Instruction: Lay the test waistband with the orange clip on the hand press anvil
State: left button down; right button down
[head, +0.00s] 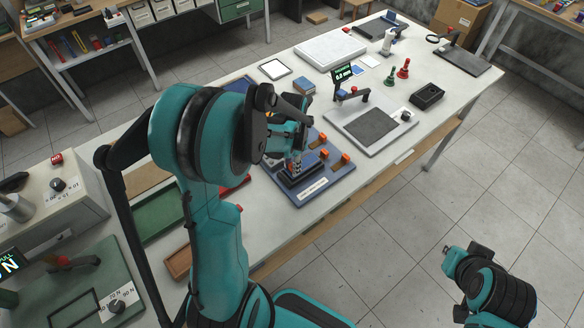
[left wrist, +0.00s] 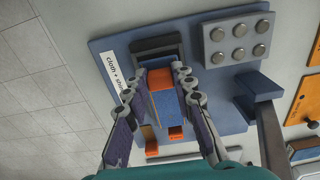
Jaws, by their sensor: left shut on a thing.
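My left gripper (left wrist: 160,92) is shut on a narrow blue cloth-like piece with an orange block at its far end, seemingly the test waistband (left wrist: 168,108) with its orange clip (left wrist: 160,78). The gripper (head: 292,165) is over a blue board (head: 338,183) with a white label, and my arm covers much of it. A dark raised block (left wrist: 157,45) on the board is just beyond the fingertips. Whether the held piece touches it I cannot tell. I cannot pick out the hand press anvil for sure. My right arm's end (head: 462,256) is at the lower right, away from the table; its fingers are unclear.
Several orange blocks (head: 345,158) stand on the board. A green tray (head: 160,206) is left.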

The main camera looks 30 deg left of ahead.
pick_arm(q)
jog(key=shift+w+f, duration=0.1)
jog(key=shift+f, duration=0.45)
jog(key=shift+f, duration=0.1)
jog(key=c, duration=1.3)
grip_release()
jog(key=shift+o, duration=0.2)
